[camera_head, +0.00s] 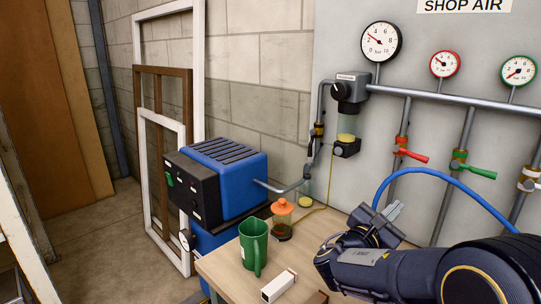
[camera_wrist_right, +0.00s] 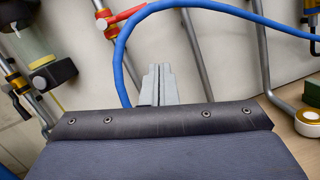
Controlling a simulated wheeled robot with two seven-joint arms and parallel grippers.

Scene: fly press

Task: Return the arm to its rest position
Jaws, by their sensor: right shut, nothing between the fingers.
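My right arm comes in from the lower right of the head view. Its right gripper (camera_head: 393,211) points up and to the right, in front of the grey panel and beside the blue hose. In the right wrist view the right gripper (camera_wrist_right: 159,84) shows its two grey fingers together, with nothing between them. The gripper is above the right part of the wooden table (camera_head: 236,283). My left gripper is in neither view.
The blue hose (camera_head: 412,170) arches close over the gripper. Pipes with a red valve handle (camera_head: 412,156) and a green one (camera_head: 478,171) run down the panel.

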